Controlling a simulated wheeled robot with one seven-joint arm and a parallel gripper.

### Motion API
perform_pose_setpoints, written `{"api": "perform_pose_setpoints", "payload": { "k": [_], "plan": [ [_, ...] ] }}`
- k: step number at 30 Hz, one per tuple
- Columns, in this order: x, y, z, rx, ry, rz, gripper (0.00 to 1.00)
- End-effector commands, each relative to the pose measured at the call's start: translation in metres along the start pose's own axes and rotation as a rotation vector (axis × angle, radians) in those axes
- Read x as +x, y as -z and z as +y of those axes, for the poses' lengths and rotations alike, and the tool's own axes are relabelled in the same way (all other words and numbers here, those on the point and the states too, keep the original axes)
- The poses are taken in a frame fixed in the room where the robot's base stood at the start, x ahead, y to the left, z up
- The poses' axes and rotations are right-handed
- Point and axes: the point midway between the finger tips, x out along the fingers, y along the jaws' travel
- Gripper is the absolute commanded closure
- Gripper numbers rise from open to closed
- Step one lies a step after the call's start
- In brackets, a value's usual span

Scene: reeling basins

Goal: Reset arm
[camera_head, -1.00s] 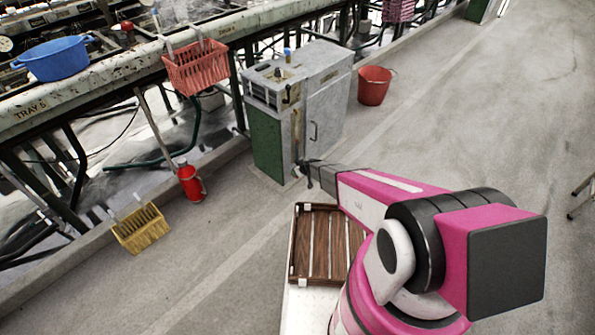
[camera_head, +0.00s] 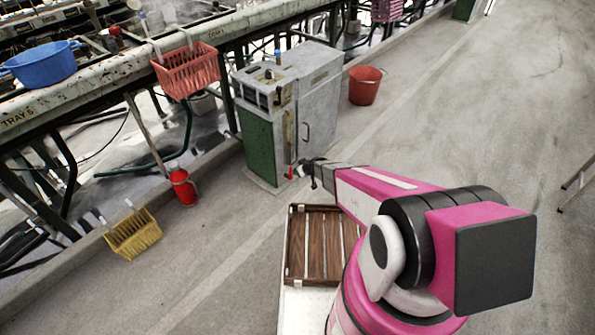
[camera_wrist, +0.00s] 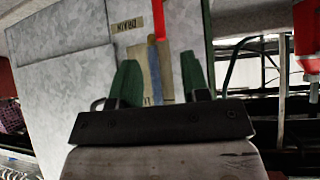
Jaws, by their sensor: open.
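My gripper (camera_head: 311,171) is at the end of my pink and white arm, low in front of the grey and green cabinet (camera_head: 322,98). In the wrist view its two green-padded fingers (camera_wrist: 158,82) stand apart with nothing seen held between them. Beyond them is the cabinet's pale metal face, with a label that seems to read DRAIN (camera_wrist: 128,26) and a red bar (camera_wrist: 159,20). A small red piece also shows beside the gripper in the head view (camera_head: 290,173). Whether the fingers touch the cabinet cannot be told.
A slatted wooden tray (camera_head: 315,246) lies beside my arm. A red bucket (camera_head: 365,86) stands right of the cabinet. A red basket (camera_head: 186,72) hangs on the bench rail; a yellow basket (camera_head: 134,235) and red flask (camera_head: 182,188) are at left.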

Motion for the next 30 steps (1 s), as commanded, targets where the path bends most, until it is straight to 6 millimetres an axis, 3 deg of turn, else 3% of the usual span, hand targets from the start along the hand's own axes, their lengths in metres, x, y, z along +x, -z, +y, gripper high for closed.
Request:
{"api": "perform_pose_setpoints", "payload": {
  "k": [11,14,16,20,24,30],
  "plan": [
    [0.000,0.000,0.000,0.000,0.000,0.000,0.58],
    [-0.010,0.005,0.000,0.007,0.008,-0.002,0.58],
    [-0.030,0.014,0.000,0.026,0.027,-0.010,0.58],
    [-0.093,0.038,-0.002,0.092,0.081,-0.058,0.58],
    [-0.176,0.055,-0.004,0.193,0.122,-0.173,0.58],
    [-0.297,0.056,-0.004,0.372,0.071,-0.398,0.58]
  ]
}}
